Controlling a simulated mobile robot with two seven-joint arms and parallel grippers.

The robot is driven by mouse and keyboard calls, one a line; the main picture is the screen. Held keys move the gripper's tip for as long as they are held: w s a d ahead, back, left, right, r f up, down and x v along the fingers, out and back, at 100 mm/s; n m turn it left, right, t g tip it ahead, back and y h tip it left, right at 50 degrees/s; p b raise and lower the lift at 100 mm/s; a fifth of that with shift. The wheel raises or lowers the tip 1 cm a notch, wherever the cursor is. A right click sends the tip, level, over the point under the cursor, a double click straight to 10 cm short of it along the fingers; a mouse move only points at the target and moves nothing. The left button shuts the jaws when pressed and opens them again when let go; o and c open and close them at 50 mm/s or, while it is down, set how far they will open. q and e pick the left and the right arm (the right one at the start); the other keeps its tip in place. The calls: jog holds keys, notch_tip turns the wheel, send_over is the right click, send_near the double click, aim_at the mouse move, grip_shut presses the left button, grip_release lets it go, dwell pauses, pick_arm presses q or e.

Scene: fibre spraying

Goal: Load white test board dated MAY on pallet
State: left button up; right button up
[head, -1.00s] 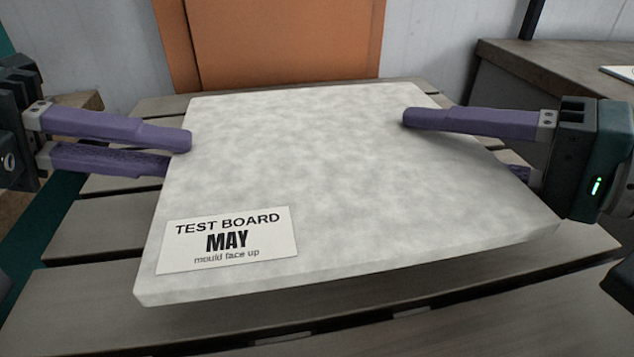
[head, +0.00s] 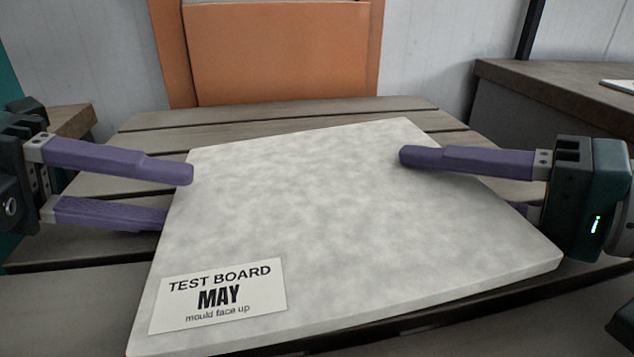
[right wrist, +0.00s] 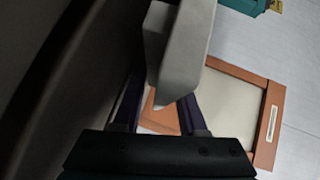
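The white test board (head: 340,210) carries a "TEST BOARD MAY, mould face up" label (head: 217,297) at its near left corner. It lies over the slatted wooden pallet (head: 375,108), tilted with its left side lower. Contact with the slats is hidden. My left gripper (head: 178,196) is open at the board's left edge, one finger above and the other partly hidden behind the edge. My right gripper (head: 405,158) is shut on the right side, upper finger on top, lower finger mostly hidden. In the right wrist view, the board (right wrist: 178,55) sits between its fingers (right wrist: 162,100).
A dark worktop (head: 560,80) is at the right back. Bare slats show behind the board and to its left.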

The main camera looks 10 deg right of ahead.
pick_arm(q)
jog(key=v, duration=0.7)
jog(key=shift+f, duration=0.15)
pick_arm(e)
jog(key=shift+s+d+f, duration=0.1)
jog(key=shift+s+f, duration=0.05)
jog(key=shift+f, duration=0.65)
pick_arm(q)
jog(key=shift+a, duration=0.4)
jog(key=shift+w+a+r, duration=0.2)
jog(key=shift+w+r, duration=0.05)
jog(key=shift+r, duration=0.05)
pick_arm(e)
jog(key=shift+s+d+r, duration=0.15)
jog(key=shift+r, duration=0.1)
pick_arm(q)
jog(key=shift+s+d+f, duration=0.15)
jog(key=shift+s+d, duration=0.15)
pick_arm(e)
jog(key=v, duration=0.6)
jog(key=shift+d+r, duration=0.1)
jog(key=shift+r, duration=0.2)
jog(key=shift+s+d+r, duration=0.3)
jog(key=shift+s+d, duration=0.05)
jog(key=shift+s, duration=0.1)
